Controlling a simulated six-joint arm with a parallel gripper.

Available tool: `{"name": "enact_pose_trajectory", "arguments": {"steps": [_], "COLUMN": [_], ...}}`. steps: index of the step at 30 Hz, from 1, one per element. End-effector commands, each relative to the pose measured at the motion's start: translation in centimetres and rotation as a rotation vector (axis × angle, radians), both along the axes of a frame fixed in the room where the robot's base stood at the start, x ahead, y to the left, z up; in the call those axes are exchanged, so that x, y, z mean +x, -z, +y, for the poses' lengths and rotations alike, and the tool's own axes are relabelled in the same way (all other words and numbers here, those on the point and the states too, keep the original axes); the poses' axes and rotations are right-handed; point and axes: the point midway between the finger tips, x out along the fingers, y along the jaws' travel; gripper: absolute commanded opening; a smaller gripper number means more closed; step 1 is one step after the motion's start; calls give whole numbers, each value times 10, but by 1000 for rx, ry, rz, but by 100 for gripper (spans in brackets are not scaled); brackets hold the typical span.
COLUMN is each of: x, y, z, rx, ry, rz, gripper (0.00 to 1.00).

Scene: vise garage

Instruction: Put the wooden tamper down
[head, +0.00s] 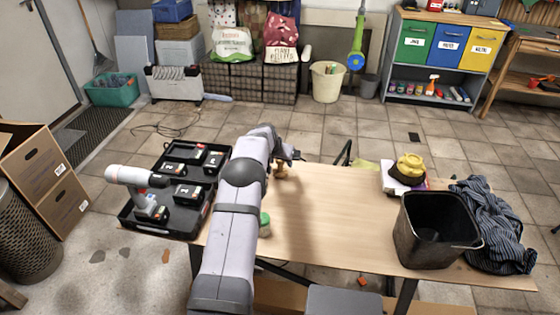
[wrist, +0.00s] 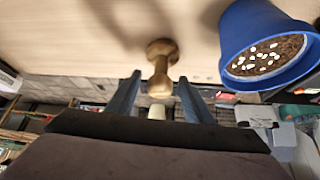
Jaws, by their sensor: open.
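The wooden tamper (wrist: 161,68) stands with its round base against the table top in the wrist view. It also shows in the head view (head: 281,171), small and partly hidden by my arm, at the table's far left part. My gripper (wrist: 158,79) is open, with one finger on each side of the tamper's handle and a visible gap at both. In the head view my gripper (head: 290,155) is mostly hidden by its own wrist.
A blue pot (wrist: 238,35) of soil with white pieces is close beside my gripper. A green-topped item (head: 264,222) is by my arm. A black bin (head: 410,235), striped cloth (head: 488,215) and yellow object (head: 410,167) occupy the right. The table's middle (head: 345,215) is clear.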

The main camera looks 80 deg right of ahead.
Motion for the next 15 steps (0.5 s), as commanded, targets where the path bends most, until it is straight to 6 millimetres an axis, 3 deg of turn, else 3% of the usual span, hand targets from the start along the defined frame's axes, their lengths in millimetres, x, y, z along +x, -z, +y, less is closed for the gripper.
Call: {"name": "enact_pose_trajectory", "arguments": {"steps": [9,15], "x": [1,2], "y": [-7,-24], "z": [2,12], "rx": [0,-1], "ry": [0,0], "rz": [0,0], "gripper": [47,47]}}
